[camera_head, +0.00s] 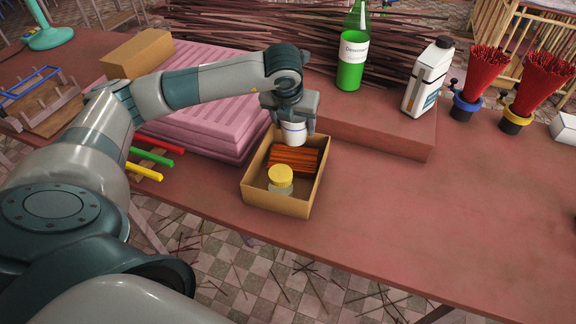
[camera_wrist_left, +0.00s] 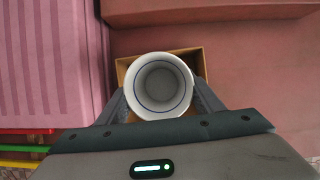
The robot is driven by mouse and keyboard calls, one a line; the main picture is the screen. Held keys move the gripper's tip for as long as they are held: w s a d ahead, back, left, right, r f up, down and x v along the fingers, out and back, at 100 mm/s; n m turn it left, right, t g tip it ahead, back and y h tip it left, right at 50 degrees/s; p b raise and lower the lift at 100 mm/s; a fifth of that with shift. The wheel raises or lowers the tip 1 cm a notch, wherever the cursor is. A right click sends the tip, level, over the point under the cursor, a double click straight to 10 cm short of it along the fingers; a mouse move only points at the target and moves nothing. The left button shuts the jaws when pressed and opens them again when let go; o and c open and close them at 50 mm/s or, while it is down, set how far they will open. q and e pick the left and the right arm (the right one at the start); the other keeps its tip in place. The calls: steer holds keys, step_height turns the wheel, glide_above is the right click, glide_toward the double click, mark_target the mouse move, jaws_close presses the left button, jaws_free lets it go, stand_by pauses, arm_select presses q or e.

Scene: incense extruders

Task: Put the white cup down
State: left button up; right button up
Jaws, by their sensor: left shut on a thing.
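The white cup (camera_head: 294,133) is held upright by my left gripper (camera_head: 291,118), over the far end of an open cardboard box (camera_head: 248,191). In the left wrist view the cup (camera_wrist_left: 159,86) shows from above, empty, with a blue line inside its rim, and the fingers of the left gripper (camera_wrist_left: 160,98) close on it from both sides. Whether the cup touches the box bottom is hidden. In the box lie a bundle of reddish-brown sticks (camera_head: 293,160) and a jar with a yellow lid (camera_head: 280,176). My right gripper is not in view.
Pink stacked trays (camera_head: 205,90) stand left of the box. A raised red block (camera_head: 385,135) behind it bears a green bottle (camera_head: 352,60) and a white jug (camera_head: 427,78). Red stick bundles (camera_head: 482,75) stand at right. The table's right front (camera_head: 430,220) is clear.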

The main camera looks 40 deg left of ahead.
mark_target(294, 141)
arm_select(q)
step_height(294, 141, down, 5)
steer(key=shift+f+p, duration=0.1)
steer(key=shift+p, duration=0.95)
steer(key=shift+f, duration=0.45)
steer(key=shift+f+p, duration=0.75)
steer(key=shift+f, duration=1.1)
steer(key=shift+f, duration=0.2)
